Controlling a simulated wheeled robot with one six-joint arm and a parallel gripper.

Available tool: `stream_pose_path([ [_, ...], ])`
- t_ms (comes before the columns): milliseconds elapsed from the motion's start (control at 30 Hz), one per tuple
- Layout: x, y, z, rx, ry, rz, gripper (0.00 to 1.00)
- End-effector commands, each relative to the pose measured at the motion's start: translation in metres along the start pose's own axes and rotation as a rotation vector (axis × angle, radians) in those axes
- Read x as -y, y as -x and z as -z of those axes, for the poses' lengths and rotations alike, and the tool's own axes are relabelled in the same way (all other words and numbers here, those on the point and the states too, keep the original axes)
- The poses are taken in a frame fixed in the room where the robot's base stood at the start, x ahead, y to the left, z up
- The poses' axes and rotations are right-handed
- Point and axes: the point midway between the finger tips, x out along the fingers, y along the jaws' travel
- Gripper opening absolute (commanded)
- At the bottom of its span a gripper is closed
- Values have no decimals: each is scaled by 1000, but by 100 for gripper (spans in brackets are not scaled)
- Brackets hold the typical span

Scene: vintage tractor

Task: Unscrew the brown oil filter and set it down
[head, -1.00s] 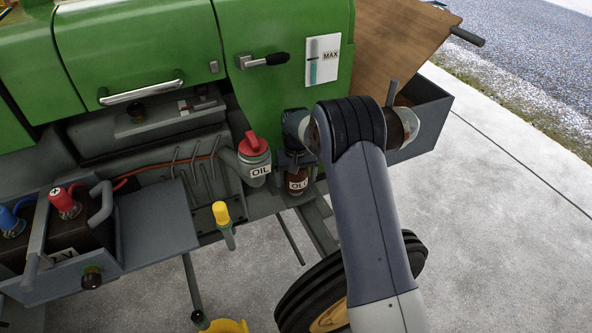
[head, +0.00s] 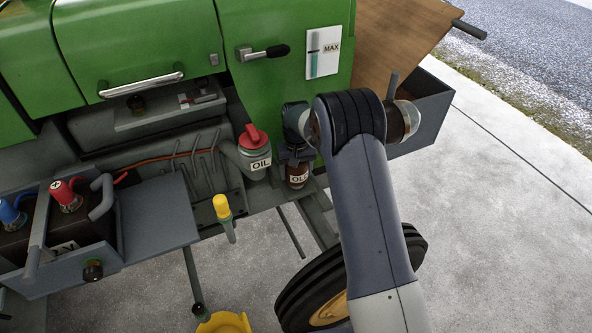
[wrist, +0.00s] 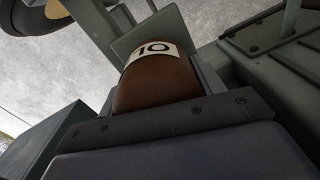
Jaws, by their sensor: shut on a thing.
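The brown oil filter (head: 297,184) hangs upright below the green tractor body in the head view, with a white label on its side. It also shows in the wrist view (wrist: 152,88) as a brown cylinder with part of the label visible. My gripper (head: 296,156) is shut around the filter's upper part, coming from the right. In the wrist view the gripper's dark palm bar (wrist: 160,120) lies across the near side of the filter. The filter's top, where it meets its mount, is hidden by the gripper.
A yellow-topped dipstick (head: 222,207) and a grey shelf (head: 155,215) are further left. A yellow bucket (head: 224,323) sits on the ground. An open grey box (head: 432,105) is at the right.

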Motion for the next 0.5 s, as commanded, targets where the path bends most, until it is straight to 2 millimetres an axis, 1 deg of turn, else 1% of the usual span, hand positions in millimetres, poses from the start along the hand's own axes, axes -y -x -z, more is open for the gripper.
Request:
stream_pose_path([
  [67, 0, 0, 0, 0, 16, 0, 32],
  [267, 0, 0, 0, 1, 138, 0, 32],
  [500, 0, 0, 0, 1, 151, 1, 32],
])
